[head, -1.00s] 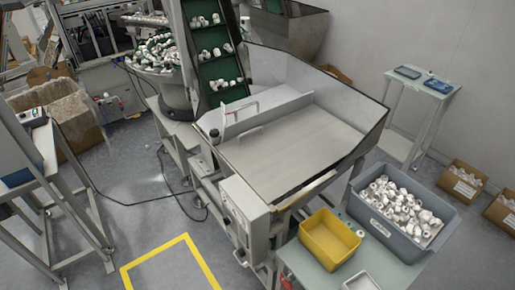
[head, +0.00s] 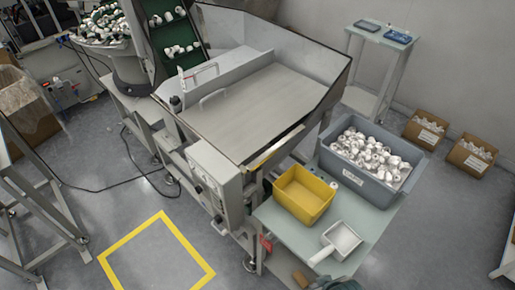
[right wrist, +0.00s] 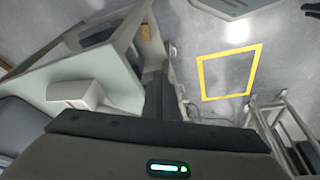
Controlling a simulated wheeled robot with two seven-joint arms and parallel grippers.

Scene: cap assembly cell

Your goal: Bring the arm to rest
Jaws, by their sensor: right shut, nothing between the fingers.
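My right gripper (right wrist: 163,88) is shut with nothing between its dark fingers in the right wrist view. In the head view, a dark part of my right gripper (head: 338,284) shows at the bottom edge, at the front of the pale green side table (head: 275,216). It appears apart from the white scoop (head: 340,240), which lies on that table. The scoop also shows in the right wrist view (right wrist: 76,93), left of the fingers. My left gripper is in neither view.
A yellow bin (head: 303,194) and a grey tub (head: 335,163) of white parts stand by the scoop. The metal hopper (head: 245,105) stands behind the table. A yellow square (head: 157,252) marks clear floor at left. Cardboard boxes (head: 427,129) stand at the right.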

